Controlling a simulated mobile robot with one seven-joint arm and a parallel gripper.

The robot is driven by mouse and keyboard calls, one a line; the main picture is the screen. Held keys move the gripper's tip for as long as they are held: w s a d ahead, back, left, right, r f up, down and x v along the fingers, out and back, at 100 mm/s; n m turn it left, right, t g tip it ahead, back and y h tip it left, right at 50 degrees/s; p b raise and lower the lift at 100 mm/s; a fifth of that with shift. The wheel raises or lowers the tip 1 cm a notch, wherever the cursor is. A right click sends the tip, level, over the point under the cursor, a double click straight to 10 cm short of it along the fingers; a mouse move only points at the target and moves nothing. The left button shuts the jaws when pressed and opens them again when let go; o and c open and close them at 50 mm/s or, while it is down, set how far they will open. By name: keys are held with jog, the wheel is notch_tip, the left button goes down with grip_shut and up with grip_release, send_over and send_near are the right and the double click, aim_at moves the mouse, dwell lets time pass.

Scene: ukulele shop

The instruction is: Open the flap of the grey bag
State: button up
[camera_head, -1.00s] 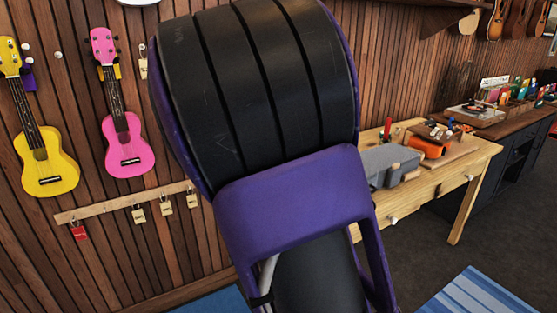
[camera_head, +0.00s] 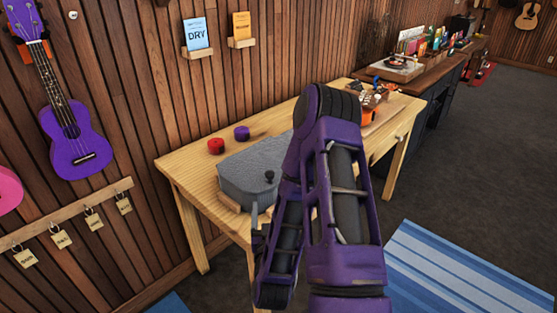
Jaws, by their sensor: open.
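The grey bag (camera_head: 252,172) lies on the wooden table, left of my raised arm. Its flat top faces up, and its right end is partly hidden by my arm. A small dark knob (camera_head: 269,176) stands up near its front edge. The flap looks closed, though its edge is hard to make out. My gripper (camera_head: 257,232) shows only in part, as a small dark shape at the left of my forearm, low in front of the bag. It is open and appears apart from the bag, with nothing seen between its fingers.
A red roll (camera_head: 216,146) and a purple roll (camera_head: 242,133) stand behind the bag on the table (camera_head: 184,168). An orange item (camera_head: 367,117) lies farther right. A purple ukulele (camera_head: 76,142) hangs on the left wall. Open floor and a blue striped rug (camera_head: 455,270) lie right.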

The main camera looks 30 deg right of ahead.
aim_at(270, 172)
jog(key=b+x, duration=0.1)
jog(key=x, duration=0.4)
jog(key=b+x, duration=0.2)
jog(key=x, duration=0.4)
jog(key=d+b+x, duration=0.1)
jog(key=b+x, duration=0.1)
jog(key=x, duration=0.4)
jog(key=shift+r, duration=0.4)
grip_shut()
dwell(0.8)
